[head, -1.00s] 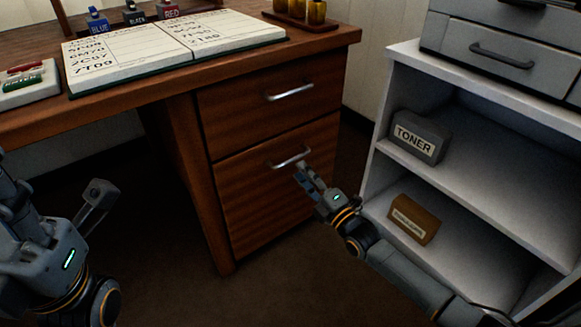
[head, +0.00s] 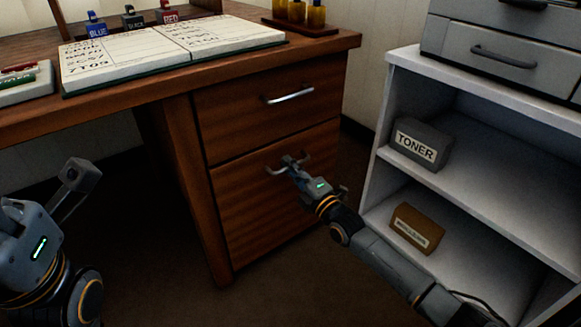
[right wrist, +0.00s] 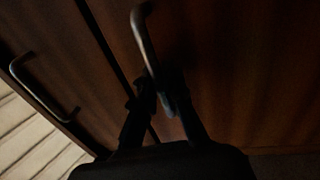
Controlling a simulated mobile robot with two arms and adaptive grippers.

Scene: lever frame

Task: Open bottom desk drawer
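The wooden desk's bottom drawer (head: 262,215) shows in the head view below the top drawer (head: 240,112); its front looks flush with the desk. Its curved metal handle (head: 275,171) is partly covered by my right gripper (head: 289,163). In the dark right wrist view, the handle (right wrist: 143,32) runs down between the two fingers of my right gripper (right wrist: 163,85). The fingers converge and look closed on it. My left gripper (head: 76,175) is at the left, away from the desk drawers; its finger opening is not clear.
An open book (head: 165,50) lies on the desk top. The floor before the drawers is clear.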

